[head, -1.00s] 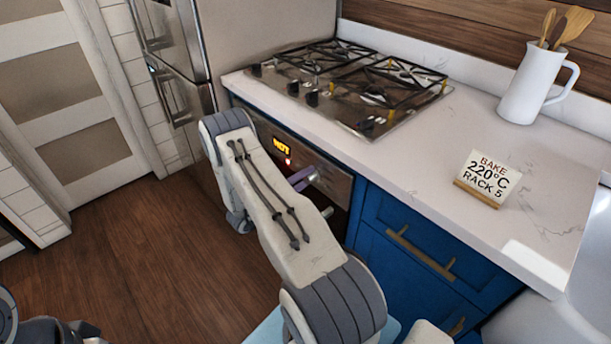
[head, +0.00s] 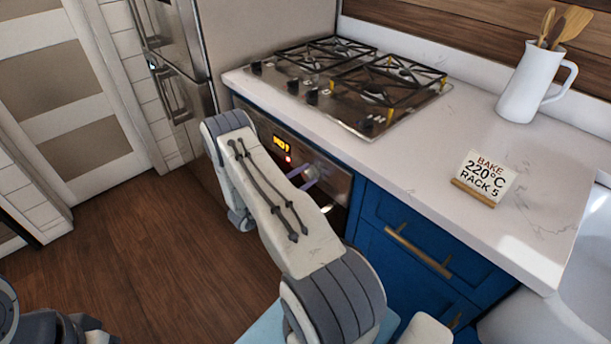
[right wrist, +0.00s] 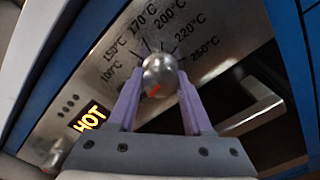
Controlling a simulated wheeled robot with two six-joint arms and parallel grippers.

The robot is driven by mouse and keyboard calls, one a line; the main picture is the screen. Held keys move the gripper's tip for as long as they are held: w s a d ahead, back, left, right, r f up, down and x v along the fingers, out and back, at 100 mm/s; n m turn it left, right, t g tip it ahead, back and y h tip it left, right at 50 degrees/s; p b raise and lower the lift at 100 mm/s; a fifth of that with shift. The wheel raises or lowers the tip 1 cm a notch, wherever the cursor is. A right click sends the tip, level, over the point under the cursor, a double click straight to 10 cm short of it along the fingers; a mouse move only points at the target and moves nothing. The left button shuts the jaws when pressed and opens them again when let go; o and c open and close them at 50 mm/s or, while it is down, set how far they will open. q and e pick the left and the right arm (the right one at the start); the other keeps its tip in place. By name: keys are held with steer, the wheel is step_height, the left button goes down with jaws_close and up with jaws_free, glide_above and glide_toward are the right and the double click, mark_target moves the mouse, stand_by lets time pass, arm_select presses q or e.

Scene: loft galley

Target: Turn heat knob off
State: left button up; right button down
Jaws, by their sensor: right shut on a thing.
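The heat knob (right wrist: 159,76) is a round silver knob on the oven's steel panel, with a short red mark low on its face. The purple fingers of my right gripper (right wrist: 160,88) are closed on the knob from both sides. In the head view my right gripper (head: 303,177) is at the oven front, partly hidden behind my own arm. The oven display (right wrist: 90,118) reads HOT in yellow; it also glows in the head view (head: 281,143). My left gripper does not show.
Above the oven is a white counter (head: 420,160) with a gas cooktop (head: 350,115) that has its own black knobs. A sign (head: 483,178) reads BAKE 220°C RACK 5. A white jug (head: 533,85) holds wooden utensils. Blue drawers (head: 405,270) stand right of the oven. The wooden floor (head: 150,260) is open.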

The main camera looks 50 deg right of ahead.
steer(key=shift+f+n, duration=0.1)
steer(key=shift+n, duration=0.4)
steer(key=shift+c, duration=1.6)
jaws_free()
steer(key=w+a+b, duration=0.1)
steer(key=a, duration=0.9)
steer(key=shift+a, duration=0.25)
steer(key=shift+w, duration=0.1)
